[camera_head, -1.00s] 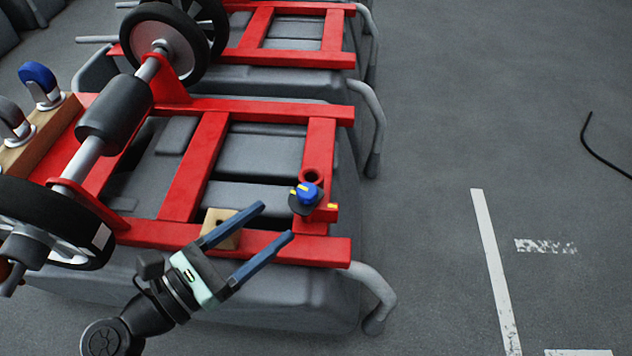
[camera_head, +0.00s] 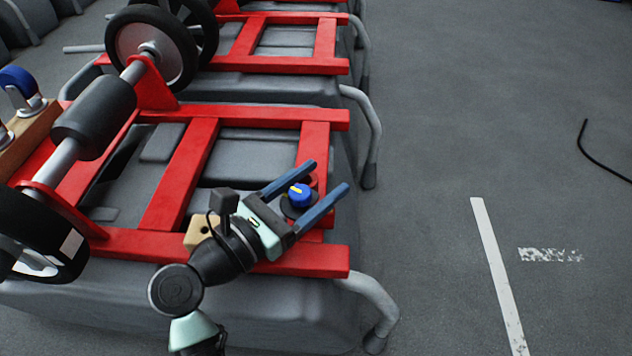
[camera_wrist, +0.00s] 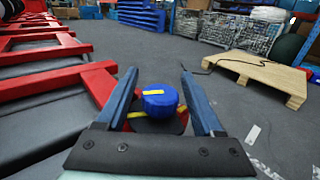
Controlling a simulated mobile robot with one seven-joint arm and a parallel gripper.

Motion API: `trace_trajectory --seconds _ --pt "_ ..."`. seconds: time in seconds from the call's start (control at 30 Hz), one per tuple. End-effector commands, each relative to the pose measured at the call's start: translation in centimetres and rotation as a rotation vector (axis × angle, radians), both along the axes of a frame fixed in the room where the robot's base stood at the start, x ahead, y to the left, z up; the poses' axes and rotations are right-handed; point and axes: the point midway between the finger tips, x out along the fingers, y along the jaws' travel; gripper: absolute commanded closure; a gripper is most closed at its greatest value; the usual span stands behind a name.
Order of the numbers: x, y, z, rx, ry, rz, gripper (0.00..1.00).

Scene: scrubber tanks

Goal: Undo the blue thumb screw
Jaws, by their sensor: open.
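The blue thumb screw (camera_head: 299,195) has a round knob with a yellow mark on top. It sits over a dark disc (camera_head: 293,209) on the red frame (camera_head: 313,150). My gripper (camera_head: 331,175) is open, with one blue finger on each side of the knob in the head view. In the wrist view the thumb screw (camera_wrist: 159,98) lies between the two fingers of my gripper (camera_wrist: 160,72), a little nearer the left one. I see a gap on the right; contact on the left is hard to tell. A yellow mark also shows at the disc's left edge.
A wooden block (camera_head: 202,232) sits on the frame beside my wrist. A wheel axle with a black roller (camera_head: 95,118) stands to the left. The floor at right is open, with a black cable (camera_head: 598,158). A wooden pallet (camera_wrist: 255,75) lies beyond in the wrist view.

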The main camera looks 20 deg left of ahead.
Motion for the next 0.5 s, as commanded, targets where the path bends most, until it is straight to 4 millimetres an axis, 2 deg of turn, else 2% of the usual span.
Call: trace_trajectory --seconds 0.03,0.07,0.4,0.5 --pt "-0.01 0.02 0.00 0.000 0.000 0.000 0.33" --pt "-0.01 0.02 0.00 0.000 0.000 0.000 0.38" --pt "-0.05 0.02 -0.01 0.000 0.000 0.000 1.00" --pt "-0.05 0.03 -0.02 0.000 0.000 0.000 1.00"
